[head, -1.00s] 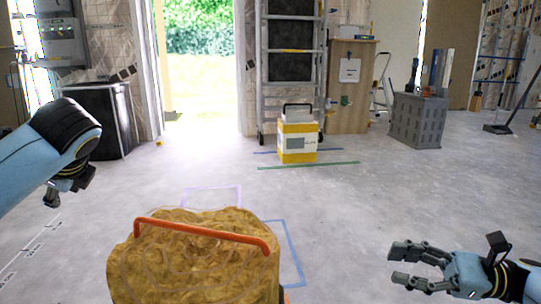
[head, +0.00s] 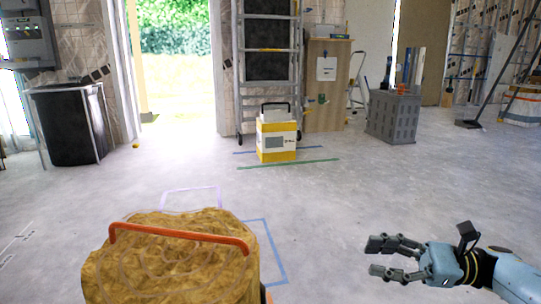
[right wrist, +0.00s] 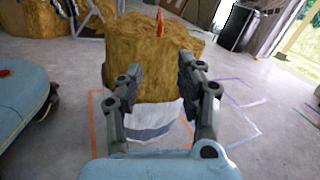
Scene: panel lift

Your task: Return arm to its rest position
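My right gripper (head: 383,258) is at the lower right of the head view, with its two fingers apart and nothing between them. It is to the right of a brown, rough-textured block (head: 170,268) with an orange-red handle bar (head: 180,234), and clear of it. In the right wrist view, the open fingers (right wrist: 160,85) frame the block (right wrist: 155,60) in the background, which has a white lower part (right wrist: 155,122). My left gripper is outside the head view.
Floor outlines in blue (head: 270,245) and lilac (head: 190,189) lie around the block. A yellow-and-white box (head: 276,140) stands before a ladder (head: 240,60) at the back. A grey crate (head: 393,116) is further right. The middle floor is clear.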

